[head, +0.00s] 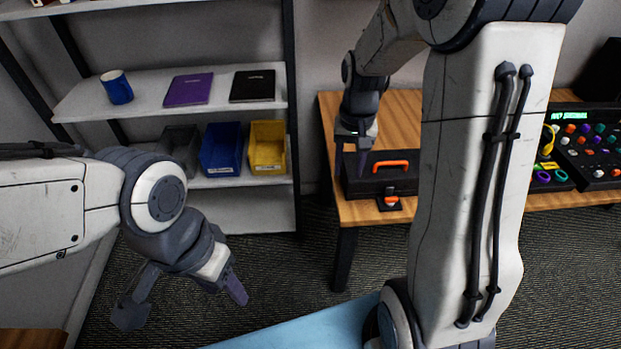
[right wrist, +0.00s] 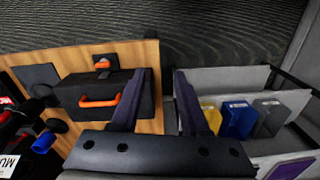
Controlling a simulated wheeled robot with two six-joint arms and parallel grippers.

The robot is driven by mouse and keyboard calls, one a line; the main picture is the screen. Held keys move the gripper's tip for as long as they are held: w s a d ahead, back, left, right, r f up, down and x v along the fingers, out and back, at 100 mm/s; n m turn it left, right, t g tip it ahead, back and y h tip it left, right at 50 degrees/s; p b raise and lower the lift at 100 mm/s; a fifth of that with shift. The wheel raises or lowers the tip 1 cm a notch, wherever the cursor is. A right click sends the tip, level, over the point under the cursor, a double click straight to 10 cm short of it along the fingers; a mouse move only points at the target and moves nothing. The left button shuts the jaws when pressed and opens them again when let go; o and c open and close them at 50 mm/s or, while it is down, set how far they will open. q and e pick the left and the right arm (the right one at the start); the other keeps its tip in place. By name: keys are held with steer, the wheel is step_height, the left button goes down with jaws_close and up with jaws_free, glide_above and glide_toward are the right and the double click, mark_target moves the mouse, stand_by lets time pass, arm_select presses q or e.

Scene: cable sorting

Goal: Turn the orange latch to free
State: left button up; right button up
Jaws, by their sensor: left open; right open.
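The orange latch (head: 391,200) is a small orange piece on a dark plate at the front edge of the wooden table, just in front of a black case (head: 400,180) with an orange handle (head: 391,165). The latch also shows in the right wrist view (right wrist: 102,64), at the case's upper side. My right gripper (head: 352,160) is open and empty by the case's left end, left of the latch. In the right wrist view its fingers (right wrist: 158,95) are spread, one overlapping the case's end. My left gripper (head: 185,292) is open and empty over the floor at the left.
The wooden table (head: 405,115) also bears a dark panel with coloured knobs (head: 585,150) at the right. A shelf (head: 140,90) with a blue mug, books and grey, blue and yellow bins (head: 268,147) stands at the left. Carpet lies between them.

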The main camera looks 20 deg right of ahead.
steer(key=s+a+r+n, duration=0.2)
steer(key=a, duration=0.3)
steer(key=s+a+r+n+p, duration=0.1)
steer(key=s+a+r+n, duration=0.1)
steer(key=a, duration=0.4)
steer(key=shift+s, duration=0.85)
steer(key=s+a+r+n, duration=0.1)
steer(key=s+a+n, duration=0.3)
steer(key=s, duration=0.4)
steer(key=s+a+r+n+p, duration=0.1)
steer(key=s+a+r+n, duration=0.1)
steer(key=s, duration=0.6)
steer(key=shift+a+r+n+y+p, duration=0.15)
steer(key=shift+a+n+y+p, duration=0.2)
steer(key=shift+a+n, duration=0.75)
steer(key=shift+a+m, duration=0.1)
steer(key=shift+m, duration=0.2)
